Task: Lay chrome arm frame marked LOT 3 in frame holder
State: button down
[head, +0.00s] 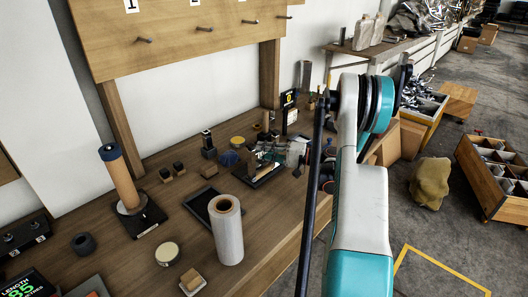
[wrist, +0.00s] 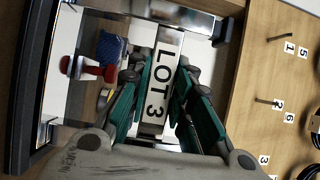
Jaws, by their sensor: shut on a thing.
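The chrome arm frame (wrist: 180,16) fills much of the wrist view, with a white LOT 3 label on its crossbar. My gripper (wrist: 158,85) is shut on that labelled bar, its teal pads on either side of the label. A long black bar along the frame's side (wrist: 28,85) runs down the left of the wrist view. In the head view a long, near-upright black bar (head: 315,190) shows just left of my arm and seems to be this side of the frame. My fingers are hidden there. I cannot tell which thing is the frame holder.
A wooden workbench (head: 190,158) holds a white roll (head: 227,230), an upright brown roller (head: 122,180), a black tray and small parts. A numbered peg board (head: 180,40) rises behind it. Crates (head: 495,180) and a sack (head: 430,183) stand on the floor at right.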

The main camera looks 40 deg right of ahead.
jog(key=c, duration=1.3)
grip_release()
jog(key=shift+c, duration=0.2)
jog(key=v, duration=1.2)
jog(key=shift+s, duration=0.1)
